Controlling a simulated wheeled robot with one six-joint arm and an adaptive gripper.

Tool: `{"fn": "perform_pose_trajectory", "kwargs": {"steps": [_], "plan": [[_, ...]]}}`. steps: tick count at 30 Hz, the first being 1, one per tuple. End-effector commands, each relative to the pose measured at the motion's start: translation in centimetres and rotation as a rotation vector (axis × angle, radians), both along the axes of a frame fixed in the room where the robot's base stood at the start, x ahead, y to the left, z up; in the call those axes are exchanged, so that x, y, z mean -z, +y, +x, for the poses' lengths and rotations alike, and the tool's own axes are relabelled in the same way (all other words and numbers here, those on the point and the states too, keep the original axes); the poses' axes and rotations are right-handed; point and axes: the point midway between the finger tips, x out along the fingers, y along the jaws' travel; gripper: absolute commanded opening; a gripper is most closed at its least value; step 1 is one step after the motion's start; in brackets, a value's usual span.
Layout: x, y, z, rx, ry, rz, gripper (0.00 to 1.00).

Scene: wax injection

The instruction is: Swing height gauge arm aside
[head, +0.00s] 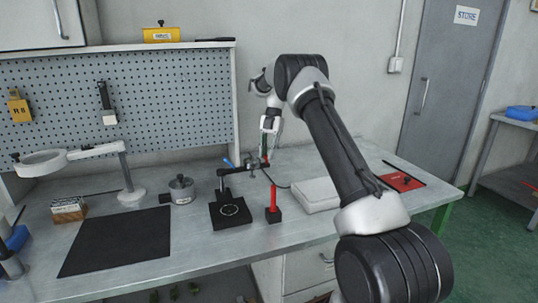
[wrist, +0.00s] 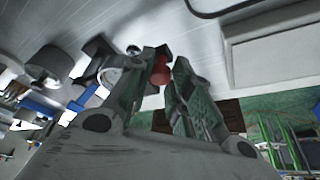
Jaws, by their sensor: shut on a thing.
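The height gauge has a black square base (head: 230,213) and a post on the bench. Its dark arm (head: 240,169) reaches right from the post toward my gripper (head: 267,150). In the wrist view a round dial (wrist: 109,77) shows left of my gripper (wrist: 168,68). A red knob (wrist: 160,70) lies between my green-grey fingers there, and they are shut on it. In the head view the knob is mostly hidden by the fingers at the arm's right end.
A red post (head: 274,197) on a black block stands just right of the gauge. A pale slab (head: 316,195) lies farther right. A lidded pot (head: 181,188) and a black mat (head: 115,242) are to the left. The pegboard (head: 170,100) rises behind.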

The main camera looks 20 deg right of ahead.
Motion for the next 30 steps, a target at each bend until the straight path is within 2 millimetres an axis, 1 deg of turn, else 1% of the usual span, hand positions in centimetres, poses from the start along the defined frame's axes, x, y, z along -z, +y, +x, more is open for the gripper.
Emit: {"fn": "perform_pose_trajectory", "kwargs": {"steps": [12, 13, 15, 16, 26, 29, 30], "plan": [[-0.1, 0.2, 0.1, -0.006, -0.002, 0.003, 0.0], [-0.1, 0.2, 0.1, -0.006, -0.002, 0.003, 0.26], [-0.1, 0.2, 0.1, -0.006, -0.001, 0.003, 0.39], [-0.1, 0.2, 0.1, -0.006, -0.001, 0.003, 0.44], [-0.2, 0.0, 0.2, -0.005, -0.001, 0.001, 0.44], [-1.1, -0.3, 0.5, -0.004, -0.003, 0.001, 0.44], [-1.7, -0.4, 0.7, -0.005, -0.004, 0.001, 0.44]]}}
